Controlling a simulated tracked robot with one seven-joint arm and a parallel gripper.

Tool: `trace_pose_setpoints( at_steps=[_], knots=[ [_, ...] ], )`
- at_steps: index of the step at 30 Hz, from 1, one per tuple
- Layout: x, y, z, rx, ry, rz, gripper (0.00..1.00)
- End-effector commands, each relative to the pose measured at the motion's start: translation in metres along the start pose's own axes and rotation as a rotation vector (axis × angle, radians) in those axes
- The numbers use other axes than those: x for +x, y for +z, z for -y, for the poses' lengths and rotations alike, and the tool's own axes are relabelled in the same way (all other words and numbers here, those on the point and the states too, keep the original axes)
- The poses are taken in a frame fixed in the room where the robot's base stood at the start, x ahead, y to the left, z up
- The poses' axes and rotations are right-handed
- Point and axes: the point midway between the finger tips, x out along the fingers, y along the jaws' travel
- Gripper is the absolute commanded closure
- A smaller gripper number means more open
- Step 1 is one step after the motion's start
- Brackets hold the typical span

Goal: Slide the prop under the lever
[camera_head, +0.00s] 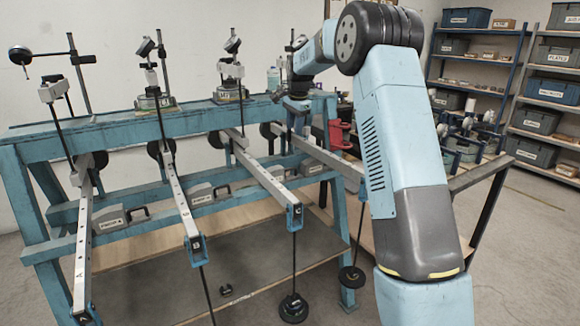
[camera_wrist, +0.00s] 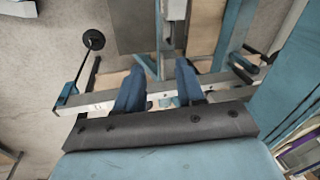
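Several pale levers hang out from the blue frame in the head view: lever A (camera_head: 83,245), lever B (camera_head: 181,205), lever C (camera_head: 264,180) and another (camera_head: 325,156) at the right. Grey props with black handles sit on the lower rail: one at the left (camera_head: 110,219), one in the middle (camera_head: 202,194), and one further right (camera_head: 265,172). My gripper (camera_wrist: 163,84) shows in the wrist view with its blue fingers apart, over a pale lever bar (camera_wrist: 90,98). No held object shows between them.
Weights (camera_head: 293,308) hang on rods from the levers. Dial gauges (camera_head: 150,85) stand on the frame's top beam (camera_head: 110,128). A workbench (camera_head: 478,178) and shelves (camera_head: 548,88) stand at the right.

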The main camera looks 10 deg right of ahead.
Motion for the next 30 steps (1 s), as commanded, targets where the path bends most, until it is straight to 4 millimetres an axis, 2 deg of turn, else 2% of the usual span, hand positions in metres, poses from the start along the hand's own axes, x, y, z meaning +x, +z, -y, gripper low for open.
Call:
trace_pose_setpoints(
  at_steps=[1, 6, 17, 30],
  knots=[
    [0.018, -0.007, 0.008, 0.030, 0.007, 0.009, 0.62],
    [0.056, -0.021, 0.025, 0.118, 0.019, 0.025, 0.62],
    [0.089, -0.028, 0.033, 0.170, 0.026, 0.035, 0.62],
    [0.163, -0.024, 0.031, 0.169, 0.026, 0.036, 0.62]
  ],
)
